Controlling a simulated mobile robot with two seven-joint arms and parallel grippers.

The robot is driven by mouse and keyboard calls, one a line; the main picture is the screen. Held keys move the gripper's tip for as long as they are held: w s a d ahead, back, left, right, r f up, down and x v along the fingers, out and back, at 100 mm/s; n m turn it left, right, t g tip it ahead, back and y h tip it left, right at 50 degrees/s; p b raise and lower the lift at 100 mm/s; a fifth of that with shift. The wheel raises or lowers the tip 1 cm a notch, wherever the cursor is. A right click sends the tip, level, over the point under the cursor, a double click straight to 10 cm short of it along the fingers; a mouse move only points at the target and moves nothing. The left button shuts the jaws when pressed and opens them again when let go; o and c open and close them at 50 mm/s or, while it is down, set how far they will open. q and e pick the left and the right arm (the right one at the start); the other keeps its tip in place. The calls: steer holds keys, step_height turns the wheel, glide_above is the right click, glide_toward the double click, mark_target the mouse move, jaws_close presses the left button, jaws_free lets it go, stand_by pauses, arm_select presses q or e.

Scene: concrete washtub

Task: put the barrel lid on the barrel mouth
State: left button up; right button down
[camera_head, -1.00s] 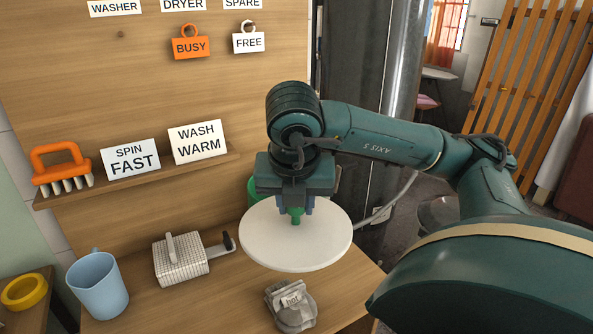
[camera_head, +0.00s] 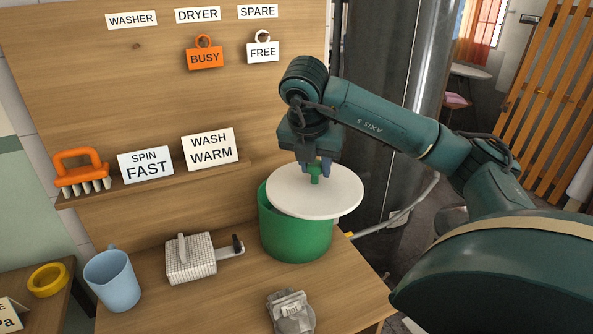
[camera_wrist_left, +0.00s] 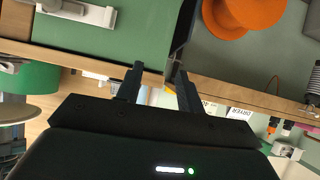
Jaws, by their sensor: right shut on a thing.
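The barrel lid (camera_head: 338,198) is a white disc with a green knob (camera_head: 316,178). My right gripper (camera_head: 318,167) is shut on that knob from above and holds the lid nearly level. The green barrel (camera_head: 295,238) stands on the wooden worktop under the lid. The lid hides most of its mouth and sits off to the right, with the barrel's rim showing at the left. I cannot tell whether lid and rim touch. My left gripper (camera_wrist_left: 160,75) is open and empty in the left wrist view, and out of the head view.
On the worktop (camera_head: 215,305) stand a blue jug (camera_head: 112,282), a white ribbed block with a handle (camera_head: 190,260) and a grey item marked "hot" (camera_head: 291,315). An orange brush (camera_head: 82,172) and signs stand on the shelf behind. A yellow ring (camera_head: 47,280) lies at the left.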

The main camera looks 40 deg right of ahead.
steer(key=p, duration=0.2)
glide_above(295, 165)
steer(key=shift+s+d+r, duration=0.1)
steer(key=shift+d+r, duration=0.05)
steer(key=shift+d, duration=0.1)
steer(key=shift+a+p+x, duration=0.25)
steer(key=shift+p+x, duration=0.1)
steer(key=shift+x, duration=0.85)
step_height(295, 165, down, 4)
steer(key=shift+r+p, duration=0.1)
steer(key=shift+p, duration=0.25)
steer(key=shift+f+p, duration=0.3)
steer(key=shift+f, duration=0.05)
arm_select(q)
steer(key=shift+s+a+r+y, duration=0.15)
steer(key=shift+a+y, duration=0.05)
steer(key=shift+a, duration=0.2)
steer(key=shift+s+a+r+y, duration=0.1)
steer(key=shift+a+y, duration=0.1)
steer(key=shift+a, duration=0.2)
arm_select(e)
steer(key=shift+f, duration=0.35)
steer(key=c, duration=1.1)
jaws_free()
arm_select(q)
steer(key=shift+d+r, duration=0.1)
steer(key=shift+d, duration=0.05)
